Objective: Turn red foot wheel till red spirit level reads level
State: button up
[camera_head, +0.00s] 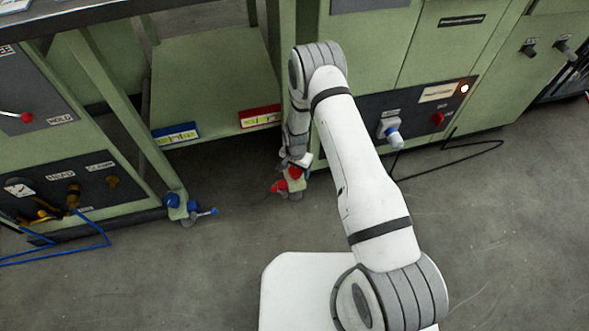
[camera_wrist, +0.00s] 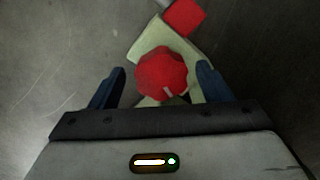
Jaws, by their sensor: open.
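The red foot wheel (camera_wrist: 162,73) is a knobbed red knob with a grey mark, on a pale green foot (camera_wrist: 150,40). In the wrist view it sits between the two dark blue fingers of my gripper (camera_wrist: 161,70), which is open with a gap on each side. In the head view the red wheel (camera_head: 295,172) shows just below my gripper (camera_head: 297,158), partly hidden by it. The red spirit level (camera_head: 260,117) is fixed along the front edge of the green shelf. Its yellow vial shows, but the bubble is too small to read.
A red brake part (camera_wrist: 185,16) sits beside the wheel. A blue spirit level (camera_head: 175,134) is on the shelf's left end, above a blue foot wheel (camera_head: 171,200). Green cabinets stand on both sides. A black cable (camera_head: 450,160) and blue hoses (camera_head: 85,249) lie on the floor.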

aim_at(296, 169)
notch_tip(296, 169, up, 8)
jog(key=p, duration=0.2)
jog(key=shift+f+p, duration=0.1)
jog(key=shift+p, duration=0.3)
jog(key=shift+d, duration=0.1)
